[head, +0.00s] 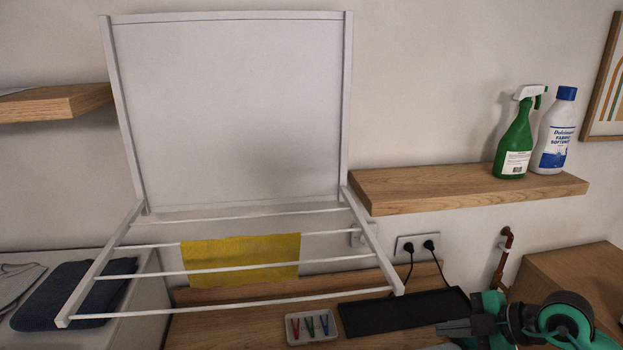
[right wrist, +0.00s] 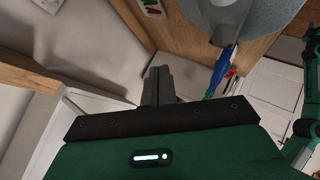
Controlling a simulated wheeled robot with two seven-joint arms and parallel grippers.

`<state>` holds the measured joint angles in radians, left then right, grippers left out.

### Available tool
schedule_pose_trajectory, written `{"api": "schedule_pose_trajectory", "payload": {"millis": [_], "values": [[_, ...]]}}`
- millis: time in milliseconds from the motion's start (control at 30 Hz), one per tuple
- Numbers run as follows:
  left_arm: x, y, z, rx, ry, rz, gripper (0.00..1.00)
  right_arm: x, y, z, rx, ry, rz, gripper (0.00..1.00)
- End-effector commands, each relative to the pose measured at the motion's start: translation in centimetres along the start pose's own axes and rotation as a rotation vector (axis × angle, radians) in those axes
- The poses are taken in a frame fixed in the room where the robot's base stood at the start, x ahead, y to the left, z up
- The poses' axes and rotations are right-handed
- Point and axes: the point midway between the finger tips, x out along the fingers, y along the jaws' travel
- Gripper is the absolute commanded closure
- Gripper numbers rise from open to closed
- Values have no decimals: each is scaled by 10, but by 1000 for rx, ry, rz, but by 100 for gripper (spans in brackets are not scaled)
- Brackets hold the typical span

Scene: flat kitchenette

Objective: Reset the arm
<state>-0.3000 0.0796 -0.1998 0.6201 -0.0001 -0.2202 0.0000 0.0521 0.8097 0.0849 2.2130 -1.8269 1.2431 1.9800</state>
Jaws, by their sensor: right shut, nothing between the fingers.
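My right gripper (head: 456,328) is at the lower right of the head view, pointing left, at the right end of a black tray (head: 395,313) on the wooden counter. In the right wrist view its fingers (right wrist: 159,84) are together with nothing between them. My left gripper does not show in either view.
A wall drying rack (head: 90,277) is folded out, with a yellow cloth (head: 225,262) on its bars. A small tray (head: 290,328) holds coloured pegs. A shelf (head: 430,190) bears a green spray bottle (head: 516,135) and a white softener bottle (head: 556,135). Two plugs (head: 418,246) sit below.

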Motion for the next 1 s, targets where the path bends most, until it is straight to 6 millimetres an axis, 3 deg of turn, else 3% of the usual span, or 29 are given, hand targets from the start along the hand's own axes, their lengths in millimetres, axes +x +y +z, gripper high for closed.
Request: {"api": "schedule_pose_trajectory", "payload": {"millis": [100,233,333,467,567,767,867,1000], "values": [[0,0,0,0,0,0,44,13,-2,-40,-36,211,105,100],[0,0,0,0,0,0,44,11,5,-83,-39,434,296,100],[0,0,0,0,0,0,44,2,15,-103,0,556,467,100],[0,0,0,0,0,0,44,-16,29,-110,98,638,705,100],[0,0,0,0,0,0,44,-28,36,-100,210,637,880,100],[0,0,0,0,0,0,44,-38,31,-51,500,473,1150,100],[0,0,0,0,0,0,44,-32,14,-18,662,321,1218,100],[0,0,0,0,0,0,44,-15,-30,24,886,61,1211,100]]}}
